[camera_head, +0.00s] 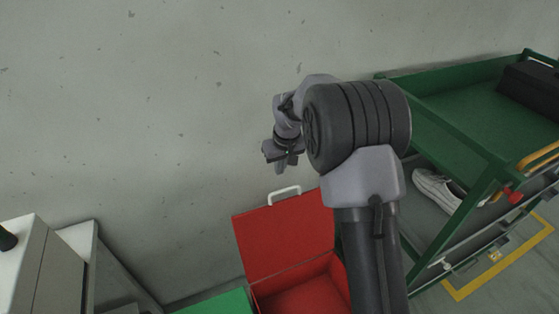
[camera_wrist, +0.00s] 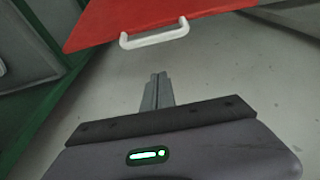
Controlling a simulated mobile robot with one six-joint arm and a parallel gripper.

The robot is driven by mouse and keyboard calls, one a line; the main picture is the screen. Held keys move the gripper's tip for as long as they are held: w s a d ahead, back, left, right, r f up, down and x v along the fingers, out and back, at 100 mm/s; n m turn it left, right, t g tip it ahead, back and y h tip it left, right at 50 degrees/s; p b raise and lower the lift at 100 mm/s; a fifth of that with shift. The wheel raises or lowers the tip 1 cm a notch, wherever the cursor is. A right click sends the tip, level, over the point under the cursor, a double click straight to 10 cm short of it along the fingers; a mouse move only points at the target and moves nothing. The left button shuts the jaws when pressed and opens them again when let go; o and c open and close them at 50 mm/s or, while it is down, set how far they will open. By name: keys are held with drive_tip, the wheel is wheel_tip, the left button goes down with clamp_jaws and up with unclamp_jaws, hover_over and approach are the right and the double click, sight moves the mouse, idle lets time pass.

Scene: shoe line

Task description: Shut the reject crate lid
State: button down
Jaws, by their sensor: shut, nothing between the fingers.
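The reject crate is red, with its lid (camera_head: 287,236) raised and standing open at the back in the head view. The inside of the crate (camera_head: 306,297) shows below the lid, partly hidden by my arm. A white handle (camera_head: 284,195) sits on the lid's upper edge. In the wrist view the red lid (camera_wrist: 150,14) is at the top with its white handle (camera_wrist: 154,34). My gripper (camera_head: 281,164) is above and behind the raised lid, apart from it. In the wrist view my gripper (camera_wrist: 157,78) is shut and empty, its fingertips pointing towards the handle with a gap between.
A green cart (camera_head: 455,110) stands at the right, with a dark box (camera_head: 534,88) on top and a white shoe (camera_head: 438,188) on its lower shelf. A green surface (camera_head: 222,304) adjoins the crate's left side. A pale cabinet (camera_head: 35,270) stands at the lower left.

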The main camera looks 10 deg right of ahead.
drive_tip(key=s+f, duration=0.1)
drive_tip(key=f+b, duration=0.1)
drive_tip(key=s+f, duration=0.1)
drive_tip(key=f, duration=0.1)
drive_tip(key=shift+s+d+b, duration=0.3)
drive_tip(key=shift+b, duration=0.1)
drive_tip(key=shift+r, duration=0.1)
